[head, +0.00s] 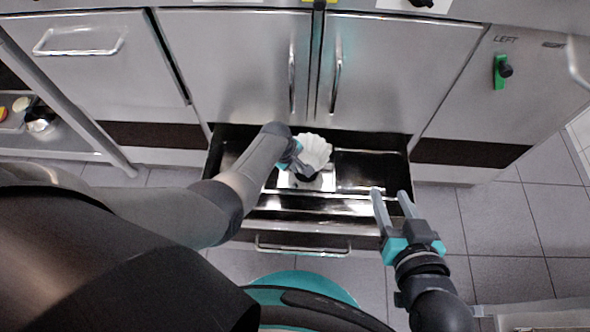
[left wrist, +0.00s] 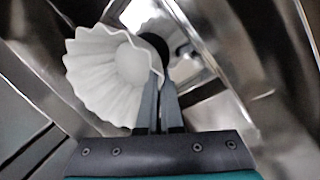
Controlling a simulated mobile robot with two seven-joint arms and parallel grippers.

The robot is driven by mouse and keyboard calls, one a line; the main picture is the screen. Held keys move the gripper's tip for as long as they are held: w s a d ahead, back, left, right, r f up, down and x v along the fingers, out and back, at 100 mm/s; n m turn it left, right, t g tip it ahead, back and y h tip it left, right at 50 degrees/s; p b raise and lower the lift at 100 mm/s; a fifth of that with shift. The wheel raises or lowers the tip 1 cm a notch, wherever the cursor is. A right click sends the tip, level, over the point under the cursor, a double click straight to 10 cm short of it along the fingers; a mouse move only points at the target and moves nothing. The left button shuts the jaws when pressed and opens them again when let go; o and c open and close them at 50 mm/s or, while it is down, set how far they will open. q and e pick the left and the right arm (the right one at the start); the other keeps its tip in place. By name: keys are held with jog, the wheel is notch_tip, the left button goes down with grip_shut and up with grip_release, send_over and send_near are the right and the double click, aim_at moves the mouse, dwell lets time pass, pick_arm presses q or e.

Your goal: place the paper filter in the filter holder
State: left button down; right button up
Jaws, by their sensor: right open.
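The white fluted paper filter (head: 314,148) is over the open drawer; it also shows in the left wrist view (left wrist: 98,72), its open side facing the camera. My left gripper (head: 301,167) reaches into the drawer area. In the left wrist view its fingers (left wrist: 160,75) are close together at the filter's right rim and appear to pinch it. A dark round thing (left wrist: 155,46), perhaps the filter holder, is partly hidden behind the filter and fingertips; I cannot clearly make it out.
The pulled-out metal drawer (head: 365,206) has dividers and a front handle (head: 303,247). Closed cabinet doors (head: 400,75) stand behind it. A low shelf with small items is at the far left. Tiled floor (head: 500,215) is clear at the right.

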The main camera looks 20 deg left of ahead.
pick_arm(q)
jog(key=shift+f+b, duration=0.55)
jog(key=shift+f, duration=0.15)
jog(key=shift+f+b, duration=0.45)
jog(key=shift+f, duration=0.05)
pick_arm(e)
jog(key=shift+s+a+r+m+t+y, duration=0.2)
jog(key=shift+a+r+t+y, duration=0.35)
jog(key=shift+t, duration=0.45)
jog(key=shift+s+a+r+m+t+y, duration=0.1)
jog(key=shift+s+a+r+t+y, duration=0.2)
jog(key=shift+a+r+t, duration=0.5)
jog(key=shift+w+f, duration=0.1)
jog(key=shift+f, duration=0.05)
pick_arm(q)
jog(key=c, duration=1.1)
grip_release()
jog(key=shift+f, duration=0.1)
pick_arm(e)
jog(key=shift+t, duration=0.3)
